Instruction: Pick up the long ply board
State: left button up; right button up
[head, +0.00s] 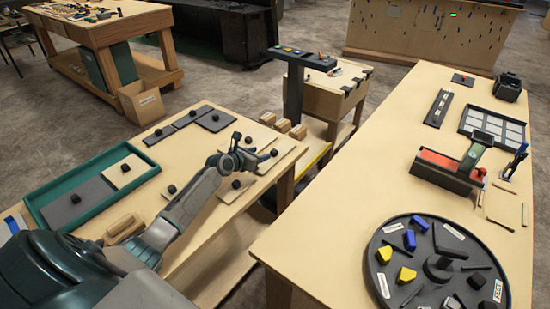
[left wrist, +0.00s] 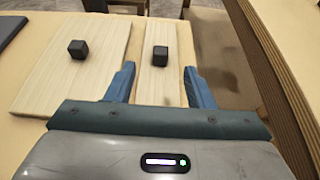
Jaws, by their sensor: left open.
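A long, narrow pale ply board (left wrist: 158,78) with a black cube knob (left wrist: 160,55) lies flat near the table edge in the left wrist view. In the head view, a pale board (head: 289,155) lies partly behind my left gripper (head: 254,150). My left gripper also shows in the left wrist view (left wrist: 160,80), open and empty. Its two fingers stand apart, one toward each side of the narrow board, with the knob beyond the fingertips. I cannot tell how high the fingers are above the board. My right gripper is not in view.
A wider pale board (left wrist: 72,62) with its own knob lies left of the narrow one. Dark grey panels (head: 214,121) and a green tray (head: 48,201) share the table. A right-hand table (head: 350,190) holds a round dark turntable (head: 385,240). A small bench (head: 318,97) stands behind.

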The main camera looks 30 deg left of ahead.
aim_at(274, 151)
pick_arm(q)
jog(key=x, duration=0.2)
jog(key=b+x, duration=0.1)
jog(key=x, duration=0.5)
jog(key=shift+d+f, duration=0.15)
jog(key=shift+f, duration=0.2)
jog(key=shift+s+r, duration=0.1)
jog(key=shift+s, duration=0.05)
jog(key=shift+c, duration=0.5)
grip_shut()
